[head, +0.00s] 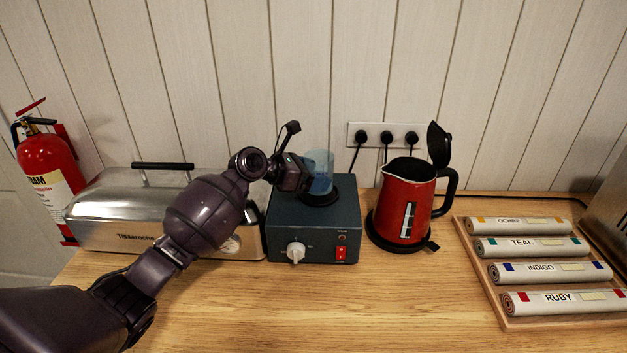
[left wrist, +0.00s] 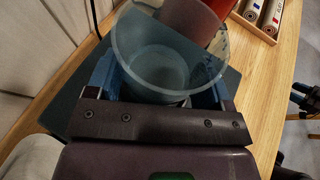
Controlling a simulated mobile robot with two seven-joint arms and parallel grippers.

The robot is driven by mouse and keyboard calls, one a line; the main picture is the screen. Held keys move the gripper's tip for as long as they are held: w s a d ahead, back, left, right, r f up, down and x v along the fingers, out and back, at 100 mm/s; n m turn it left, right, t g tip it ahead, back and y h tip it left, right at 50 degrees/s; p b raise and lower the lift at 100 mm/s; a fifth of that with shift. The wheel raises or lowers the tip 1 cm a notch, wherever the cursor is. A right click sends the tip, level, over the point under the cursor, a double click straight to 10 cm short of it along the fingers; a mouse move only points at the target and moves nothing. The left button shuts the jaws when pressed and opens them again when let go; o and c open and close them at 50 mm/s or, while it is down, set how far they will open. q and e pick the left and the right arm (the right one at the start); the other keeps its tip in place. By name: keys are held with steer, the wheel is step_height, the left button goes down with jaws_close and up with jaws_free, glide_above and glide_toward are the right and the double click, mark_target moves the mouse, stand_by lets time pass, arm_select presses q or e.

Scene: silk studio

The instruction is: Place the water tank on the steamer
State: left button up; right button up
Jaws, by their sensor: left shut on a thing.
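The water tank (head: 319,172) is a clear blue, open-topped cup. It is upright over the round black seat (head: 321,198) on top of the blue-grey steamer (head: 315,222). I cannot tell whether its base rests on the seat or is just above it. My left gripper (head: 306,176) is shut on the tank from its left side. In the left wrist view, the tank (left wrist: 158,68) sits between the two blue fingers of the gripper (left wrist: 164,84). The steamer has a white knob and a red switch on its front.
A red kettle (head: 404,205) with its lid up stands close right of the steamer. A silver case (head: 110,215) is on the left, partly behind my arm. A wooden tray (head: 487,288) of labelled rolls lies at right. The front middle of the table (head: 330,310) is clear.

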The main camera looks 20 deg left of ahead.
arm_select(q)
steer(key=shift+f, duration=0.75)
steer(key=shift+f, duration=0.15)
steer(key=o, duration=1)
steer(key=shift+o, duration=0.2)
steer(key=v, duration=1.2)
steer(key=shift+r, duration=0.25)
